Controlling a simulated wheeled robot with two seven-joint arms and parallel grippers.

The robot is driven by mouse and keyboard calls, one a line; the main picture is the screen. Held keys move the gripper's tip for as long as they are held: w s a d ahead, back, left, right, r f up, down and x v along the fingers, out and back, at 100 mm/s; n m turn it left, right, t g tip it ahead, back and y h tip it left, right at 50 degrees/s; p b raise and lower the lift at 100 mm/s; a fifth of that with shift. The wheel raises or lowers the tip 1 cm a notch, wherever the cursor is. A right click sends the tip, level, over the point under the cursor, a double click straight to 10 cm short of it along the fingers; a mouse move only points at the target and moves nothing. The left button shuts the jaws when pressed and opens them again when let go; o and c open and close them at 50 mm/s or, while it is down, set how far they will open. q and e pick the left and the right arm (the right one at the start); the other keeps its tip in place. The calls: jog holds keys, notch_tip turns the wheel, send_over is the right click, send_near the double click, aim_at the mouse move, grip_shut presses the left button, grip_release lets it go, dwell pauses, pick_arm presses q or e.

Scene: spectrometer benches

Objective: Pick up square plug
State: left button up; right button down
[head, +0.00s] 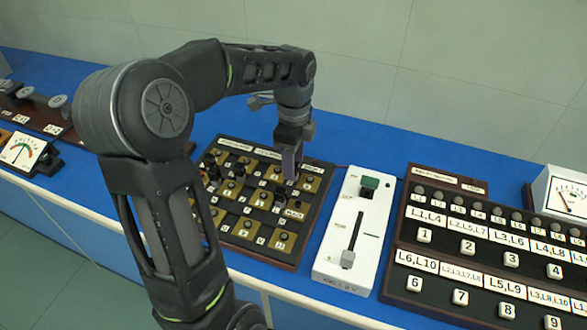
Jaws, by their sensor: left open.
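My left gripper (289,168) points down over the upper right part of a dark board (318,200) with tan squares and black knobs or plugs. Its fingertips are close to the board's sockets; I cannot tell whether they touch a plug. Several small dark plugs stand on the board, one of them (281,193) just below the gripper. Which one is the square plug is too small to tell. My right gripper is not in view.
A white box (331,251) with a green button (369,184) and a slider stands right of the board. A numbered dark panel (408,257) is further right. Meters stand at the far left (22,150) and far right (565,196). Blue bench (395,146) is clear behind.

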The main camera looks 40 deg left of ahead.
pick_arm(q)
jog(key=shift+f, duration=0.75)
grip_shut()
dwell(0.4)
